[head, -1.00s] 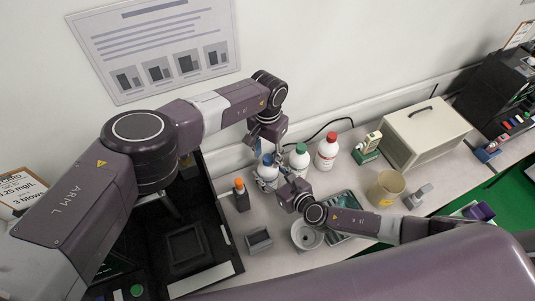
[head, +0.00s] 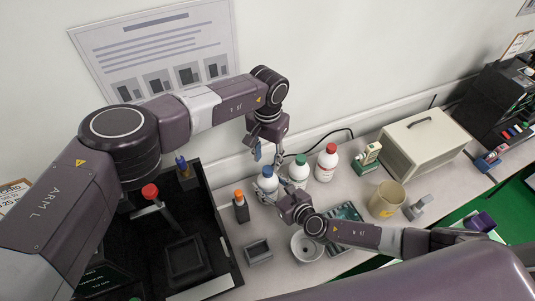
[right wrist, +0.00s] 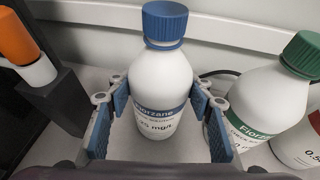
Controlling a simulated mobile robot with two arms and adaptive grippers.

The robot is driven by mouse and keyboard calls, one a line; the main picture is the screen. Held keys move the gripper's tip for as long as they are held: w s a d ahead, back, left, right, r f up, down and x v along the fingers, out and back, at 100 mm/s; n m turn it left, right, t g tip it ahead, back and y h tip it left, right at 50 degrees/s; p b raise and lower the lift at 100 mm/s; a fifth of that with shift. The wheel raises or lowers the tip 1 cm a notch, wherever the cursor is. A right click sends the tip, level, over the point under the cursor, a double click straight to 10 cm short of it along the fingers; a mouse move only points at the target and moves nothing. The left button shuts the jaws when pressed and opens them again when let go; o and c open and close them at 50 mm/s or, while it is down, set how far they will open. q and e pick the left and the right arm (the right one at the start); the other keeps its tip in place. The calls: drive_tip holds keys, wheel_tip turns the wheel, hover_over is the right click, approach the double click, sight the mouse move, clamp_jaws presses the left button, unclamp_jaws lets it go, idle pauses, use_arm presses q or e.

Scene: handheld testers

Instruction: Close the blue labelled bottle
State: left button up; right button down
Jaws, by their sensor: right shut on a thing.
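The blue labelled bottle (head: 266,183) stands upright on the bench, white with a blue band. Its blue cap (right wrist: 164,23) sits on its neck; I cannot tell how tight it is. In the right wrist view the bottle (right wrist: 158,90) is between the blue pads of my right gripper (right wrist: 158,108). My right gripper (head: 277,200) is shut on the bottle's body in the head view. My left gripper (head: 268,155) is above the bottle, fingers apart, empty and clear of the cap.
A green-capped bottle (head: 299,172) and a red-capped bottle (head: 326,164) stand close to the right. An orange-topped item (head: 240,207) stands to the left. The wall is close behind.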

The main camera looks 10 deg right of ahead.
use_arm(q)
drive_tip(key=n, duration=0.4)
drive_tip(key=shift+r+n, duration=0.15)
drive_tip(key=shift+n, duration=0.15)
drive_tip(key=n, duration=1)
drive_tip(key=shift+r, duration=0.25)
drive_tip(key=n, duration=0.5)
drive_tip(key=shift+d+r+n, duration=0.1)
drive_tip(key=shift+r+n, duration=0.05)
drive_tip(key=shift+n, duration=0.25)
drive_tip(key=n, duration=1)
drive_tip(key=shift+r+n, duration=0.25)
drive_tip(key=shift+n, duration=0.05)
drive_tip(key=n, duration=0.6)
drive_tip(key=shift+r+n, duration=0.2)
drive_tip(key=shift+n, duration=0.2)
drive_tip(key=n, duration=0.7)
drive_tip(key=shift+r, duration=0.2)
drive_tip(key=n, duration=0.7)
drive_tip(key=shift+r, duration=0.2)
drive_tip(key=n, duration=0.5)
drive_tip(key=shift+r, duration=0.15)
drive_tip(key=n, duration=0.3)
drive_tip(key=shift+r+n, duration=0.1)
drive_tip(key=shift+n, duration=0.2)
